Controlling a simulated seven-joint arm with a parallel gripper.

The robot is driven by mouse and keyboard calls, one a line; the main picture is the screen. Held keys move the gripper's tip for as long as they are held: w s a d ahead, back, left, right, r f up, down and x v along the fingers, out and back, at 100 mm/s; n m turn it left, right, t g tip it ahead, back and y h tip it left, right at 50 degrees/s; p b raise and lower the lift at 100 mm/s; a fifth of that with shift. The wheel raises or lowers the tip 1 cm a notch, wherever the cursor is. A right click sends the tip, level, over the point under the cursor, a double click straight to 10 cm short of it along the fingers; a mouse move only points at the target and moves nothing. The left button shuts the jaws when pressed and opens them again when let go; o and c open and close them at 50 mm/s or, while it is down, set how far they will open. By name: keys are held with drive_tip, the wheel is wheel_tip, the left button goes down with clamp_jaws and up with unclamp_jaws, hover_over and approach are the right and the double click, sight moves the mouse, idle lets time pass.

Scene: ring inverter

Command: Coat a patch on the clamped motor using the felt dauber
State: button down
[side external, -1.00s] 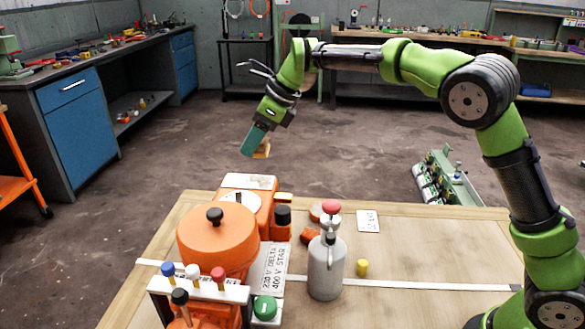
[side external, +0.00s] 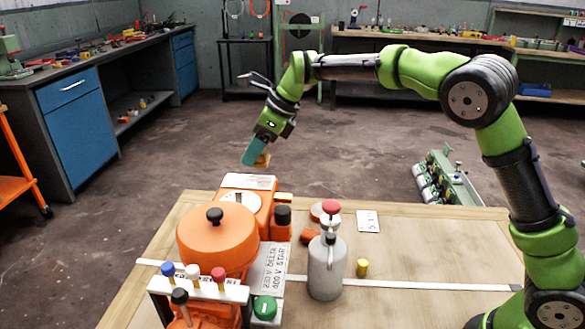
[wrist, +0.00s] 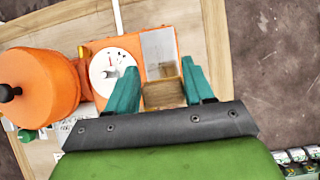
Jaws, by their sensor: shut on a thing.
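My gripper (side external: 256,152) has teal fingers, which also show in the wrist view (wrist: 163,88). They are shut on a small tan block-like piece, seemingly the felt dauber (wrist: 163,93), its lower end showing below the fingers in the side view (side external: 263,161). It hangs in the air just above the far end of an orange housing (side external: 262,212) with a white dial (wrist: 114,72) and a pale flat plate (wrist: 159,52). A round orange body with a black knob (side external: 216,240) stands nearer the camera. I cannot tell which orange part is the motor, nor see a clamp.
A rack with coloured knobs (side external: 200,290) is at the front. The right part of the wooden table (side external: 440,245) is mostly clear.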

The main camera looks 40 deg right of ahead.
sight(256, 182)
drive_tip(key=shift+f, duration=2)
drive_tip(key=shift+w+a+f, duration=0.4)
drive_tip(key=shift+w, duration=0.05)
drive_tip(key=shift+w+a, duration=2.8)
drive_tip(key=shift+w, duration=0.05)
drive_tip(key=shift+s+d, duration=3.25)
drive_tip(key=shift+s, duration=0.15)
drive_tip(key=shift+w+a, duration=0.35)
drive_tip(key=shift+a, duration=0.3)
drive_tip(key=shift+w+a, duration=2.8)
drive_tip(key=shift+a, duration=0.05)
drive_tip(key=shift+s+d, duration=3.15)
drive_tip(key=shift+d, duration=0.05)
drive_tip(key=shift+s+d+r, duration=0.1)
drive_tip(key=shift+s, duration=0.05)
drive_tip(key=shift+r, duration=3.95)
